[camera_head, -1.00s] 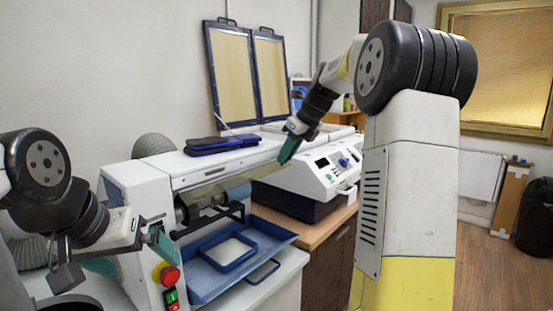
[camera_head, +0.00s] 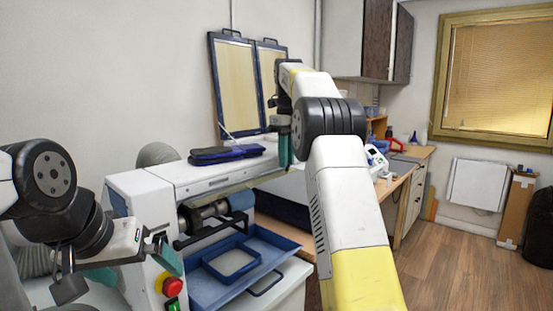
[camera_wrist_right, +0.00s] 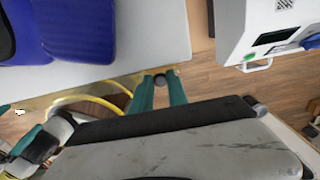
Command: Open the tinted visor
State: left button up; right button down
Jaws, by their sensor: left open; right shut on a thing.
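The white machine (camera_head: 200,172) has a tinted yellowish visor (camera_head: 244,184), now seen nearly edge-on above the roller (camera_head: 207,214), which shows uncovered. In the right wrist view the visor is a thin yellowish strip (camera_wrist_right: 100,92) along the machine's edge. My right gripper (camera_head: 286,160) is at the visor's right end. Its teal fingers (camera_wrist_right: 161,82) are shut on the visor's edge, around a small dark knob. My left gripper (camera_head: 135,266) is open and empty, left of the machine's front, near the red button (camera_head: 171,286).
A blue tray (camera_head: 283,243) with a smaller blue frame (camera_head: 231,262) lies below the roller. A second white machine (camera_wrist_right: 275,32) stands to the right. Wooden floor is open at far right.

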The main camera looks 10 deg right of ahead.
dwell(0.3)
jog(key=c, duration=1.3)
grip_release()
jog(key=shift+r, duration=0.1)
jog(key=shift+w+r, duration=0.1)
jog(key=shift+r, duration=1.55)
jog(key=s+a, duration=0.1)
jog(key=s, duration=0.4)
jog(key=s+a+r, duration=0.1)
jog(key=s+a, duration=0.1)
jog(key=s, duration=0.3)
jog(key=s+a, duration=0.1)
jog(key=s, duration=0.4)
jog(key=shift+s+a+r, duration=0.2)
jog(key=shift+s, duration=0.1)
